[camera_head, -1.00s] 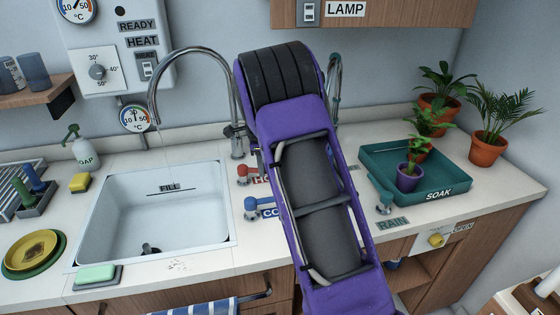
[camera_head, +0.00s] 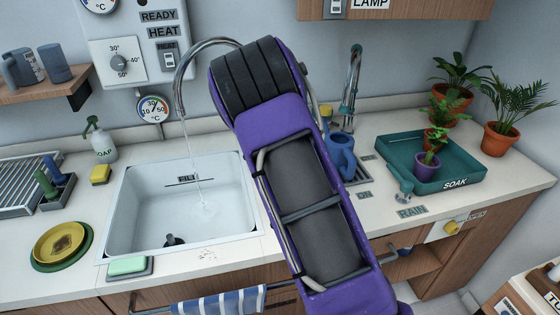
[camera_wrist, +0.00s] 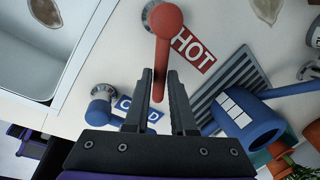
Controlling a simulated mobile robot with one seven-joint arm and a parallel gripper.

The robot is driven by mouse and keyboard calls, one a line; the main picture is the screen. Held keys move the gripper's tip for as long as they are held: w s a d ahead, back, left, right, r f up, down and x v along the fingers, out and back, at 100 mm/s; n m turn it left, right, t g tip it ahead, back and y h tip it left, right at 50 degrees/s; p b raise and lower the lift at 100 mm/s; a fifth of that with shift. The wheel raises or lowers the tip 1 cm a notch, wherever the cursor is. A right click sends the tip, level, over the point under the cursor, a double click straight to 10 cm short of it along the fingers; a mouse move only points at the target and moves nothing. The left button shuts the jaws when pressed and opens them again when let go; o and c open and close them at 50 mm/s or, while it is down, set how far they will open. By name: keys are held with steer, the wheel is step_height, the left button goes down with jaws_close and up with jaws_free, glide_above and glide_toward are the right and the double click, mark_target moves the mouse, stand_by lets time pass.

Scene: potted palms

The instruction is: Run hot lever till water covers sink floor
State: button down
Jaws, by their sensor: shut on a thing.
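In the wrist view my gripper (camera_wrist: 162,85) is shut on the red hot lever (camera_wrist: 166,22), whose handle lies between the two fingers beside the HOT label (camera_wrist: 192,48). The blue cold lever (camera_wrist: 102,112) sits apart to the left of the fingers. In the head view a stream of water (camera_head: 189,150) falls from the curved spout (camera_head: 184,62) into the white sink (camera_head: 132,205) and makes a pale splash on its floor. The FILL mark (camera_head: 187,179) is on the back wall. A dark drain fitting (camera_head: 173,240) shows near the front. My arm hides both levers there.
A blue watering can (camera_head: 341,152) stands right of my arm, below a second tap (camera_head: 352,75). The teal SOAK tray (camera_head: 400,150) with potted plants is farther right. Soap (camera_head: 127,266), plates (camera_head: 60,243) and a soap bottle (camera_head: 101,140) lie around the sink.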

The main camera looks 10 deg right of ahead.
steer(key=shift+s+a+m, duration=0.1)
steer(key=shift+a+m, duration=0.1)
steer(key=shift+m, duration=0.2)
steer(key=c, duration=0.8)
jaws_free()
steer(key=shift+o, duration=0.2)
step_height(320, 180, up, 17)
steer(key=s+a, duration=0.2)
steer(key=shift+a, duration=0.4)
